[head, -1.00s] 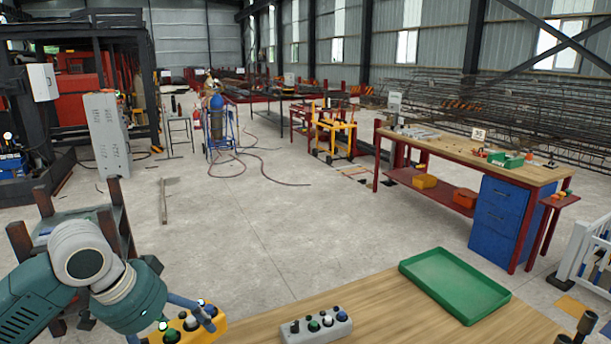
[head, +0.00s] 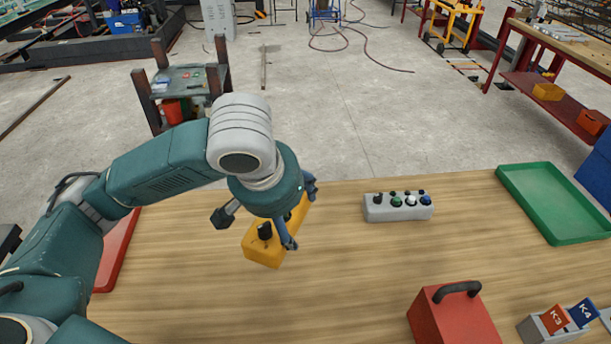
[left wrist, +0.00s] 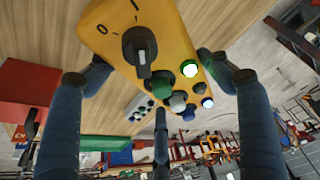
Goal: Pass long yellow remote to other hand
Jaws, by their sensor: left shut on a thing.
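The long yellow remote (head: 259,250) has a black rotary knob at its near end and several buttons along its face. In the head view it is under my left gripper (head: 258,226), at the left middle of the wooden table. My left gripper is shut on it; the fingers lie on either side of its body, seen also in the left wrist view (left wrist: 158,72). The remote (left wrist: 112,30) fills the top of that view, with green-lit, blue and white buttons. I cannot tell whether it touches the table. My right gripper is not in view.
A grey button box (head: 385,212) lies right of the yellow remote. A green tray (head: 568,238) is at the far right, a red box with a black handle (head: 455,318) at the near right beside small K3 and K4 labels. A red tray (head: 116,250) is at left. The table's middle is clear.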

